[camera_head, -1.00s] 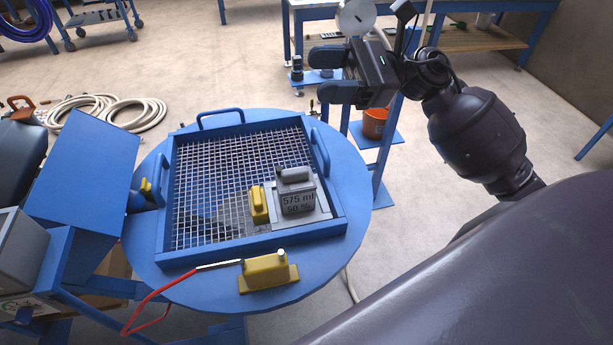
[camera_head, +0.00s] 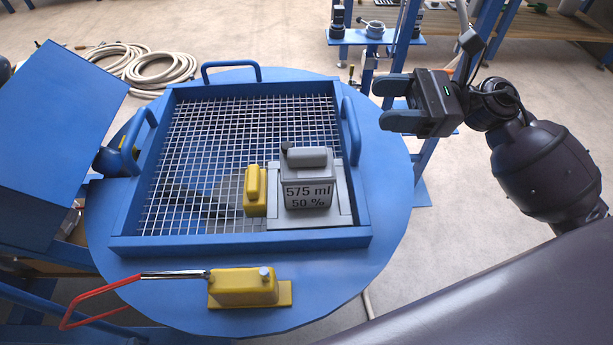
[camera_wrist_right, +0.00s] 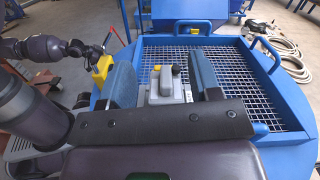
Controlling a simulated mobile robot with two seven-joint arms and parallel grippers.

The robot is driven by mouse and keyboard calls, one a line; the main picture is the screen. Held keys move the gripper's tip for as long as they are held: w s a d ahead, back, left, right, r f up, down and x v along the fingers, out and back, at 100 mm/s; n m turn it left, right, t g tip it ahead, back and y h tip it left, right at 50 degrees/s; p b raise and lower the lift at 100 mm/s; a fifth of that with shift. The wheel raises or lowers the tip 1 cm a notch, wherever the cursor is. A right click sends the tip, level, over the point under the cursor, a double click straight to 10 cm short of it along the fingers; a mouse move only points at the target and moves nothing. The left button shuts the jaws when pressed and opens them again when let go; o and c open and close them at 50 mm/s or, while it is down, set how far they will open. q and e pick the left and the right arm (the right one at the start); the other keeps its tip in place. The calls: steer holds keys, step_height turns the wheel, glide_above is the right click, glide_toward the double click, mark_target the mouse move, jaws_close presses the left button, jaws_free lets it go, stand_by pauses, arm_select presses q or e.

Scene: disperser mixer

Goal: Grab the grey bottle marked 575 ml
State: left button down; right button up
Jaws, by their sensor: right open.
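My right gripper (camera_head: 382,104) is open and empty, beyond the tray's right edge and apart from the bottle. In the right wrist view, the grey bottle (camera_wrist_right: 166,86) shows between the two fingers (camera_wrist_right: 163,82) but farther off. A dark arm, probably my left, shows at that view's left edge; its gripper is too unclear to read.
A yellow piece (camera_head: 255,192) stands close left of the bottle. A yellow block (camera_head: 243,287) with a red-handled rod lies on the round blue table (camera_head: 360,280) in front of the tray. Blue handles (camera_head: 350,130) rise from the tray's sides. The mesh behind is clear.

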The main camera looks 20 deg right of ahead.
steer(key=m+b, duration=0.2)
steer(key=b, duration=0.2)
glide_toward(315, 151)
steer(key=x, duration=0.3)
steer(key=shift+w+a+f, duration=0.2)
steer(key=shift+f, duration=0.15)
steer(key=shift+x, duration=3.25)
arm_select(q)
step_height(315, 151, down, 6)
steer(key=s+g, duration=0.1)
steer(key=shift+s+d+f, duration=0.2)
steer(key=shift+s+d, duration=0.05)
steer(key=shift+d, duration=0.05)
arm_select(e)
steer(key=shift+s, duration=0.1)
jaws_close()
